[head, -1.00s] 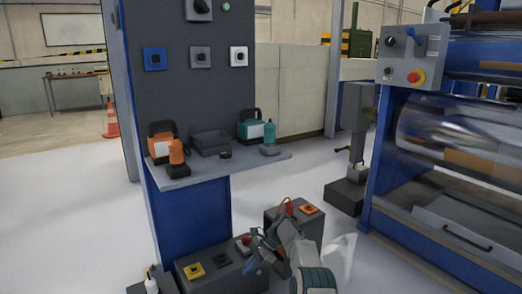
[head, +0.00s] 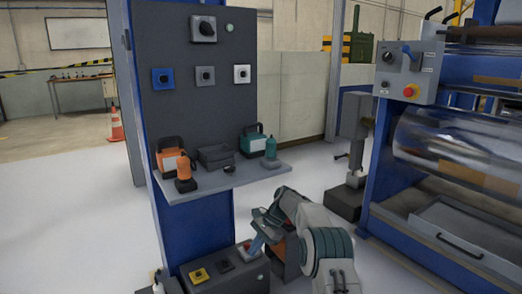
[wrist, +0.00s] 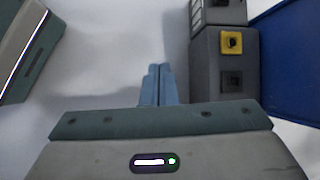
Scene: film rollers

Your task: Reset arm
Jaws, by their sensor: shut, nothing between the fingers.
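My gripper (head: 256,246) is low in the head view, in front of the blue column and beside a dark floor box. Its blue fingers are closed together and empty. They also show in the wrist view (wrist: 159,72), pointing at bare pale floor. My arm (head: 325,250) is bent, with its teal and white links in the lower middle of the head view. It hides much of a second floor box behind it.
A floor box (head: 228,277) with a yellow switch (head: 199,275) stands close beside my gripper. The roller machine (head: 455,150) stands at right.

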